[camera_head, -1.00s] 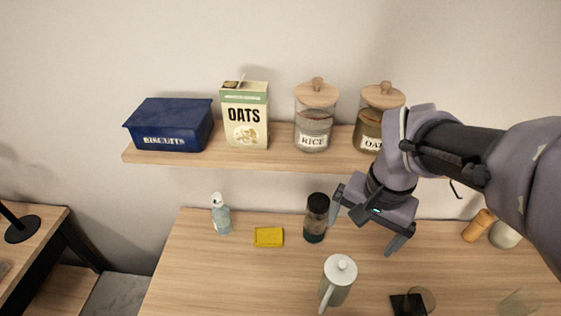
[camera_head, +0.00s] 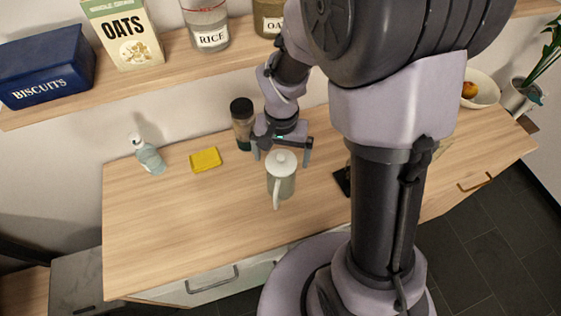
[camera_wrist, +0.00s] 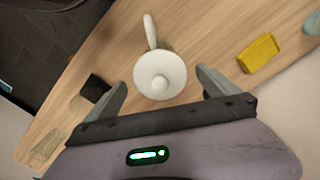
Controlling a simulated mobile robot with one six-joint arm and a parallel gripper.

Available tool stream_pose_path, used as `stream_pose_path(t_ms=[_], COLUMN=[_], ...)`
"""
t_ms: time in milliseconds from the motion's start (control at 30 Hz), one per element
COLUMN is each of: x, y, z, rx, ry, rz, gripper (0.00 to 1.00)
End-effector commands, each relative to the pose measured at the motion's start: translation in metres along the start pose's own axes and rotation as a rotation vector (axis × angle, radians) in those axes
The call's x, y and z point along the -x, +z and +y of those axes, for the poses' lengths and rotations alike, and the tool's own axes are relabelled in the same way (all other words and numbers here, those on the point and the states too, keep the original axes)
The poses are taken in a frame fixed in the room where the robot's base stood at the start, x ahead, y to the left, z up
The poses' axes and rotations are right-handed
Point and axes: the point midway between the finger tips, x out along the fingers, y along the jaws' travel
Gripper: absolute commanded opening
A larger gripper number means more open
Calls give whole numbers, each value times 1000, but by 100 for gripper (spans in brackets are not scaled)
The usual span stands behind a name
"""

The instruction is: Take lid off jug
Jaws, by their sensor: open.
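The jug (camera_head: 282,184) stands upright on the wooden table, pale grey-green with a handle toward the front edge. Its round white lid (camera_head: 282,160) with a small knob sits on top. In the wrist view the lid (camera_wrist: 160,74) is seen from above, with the jug's handle (camera_wrist: 150,32) pointing up the picture. My gripper (camera_head: 282,153) is open above and just behind the jug. In the wrist view my gripper's fingers (camera_wrist: 162,88) stand on either side of the lid, with gaps to both; whether they are down at lid height I cannot tell.
A dark-topped jar (camera_head: 242,122) stands close behind and left of the jug. A yellow sponge (camera_head: 205,159) and a soap bottle (camera_head: 149,156) are further left. A dark coaster (camera_head: 342,181) lies to the right, partly behind my arm. The shelf (camera_head: 165,62) hangs above the table's back.

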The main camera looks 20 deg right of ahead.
Motion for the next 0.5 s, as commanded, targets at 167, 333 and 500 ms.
stream_pose_path(t_ms=[167, 333, 500], x=[-3, -3, -3], y=[0, 0, 0], z=[0, 0, 0], rx=[0, 0, 1], ry=[0, 0, 0], rz=[0, 1, 1], gripper=[100, 80, 47])
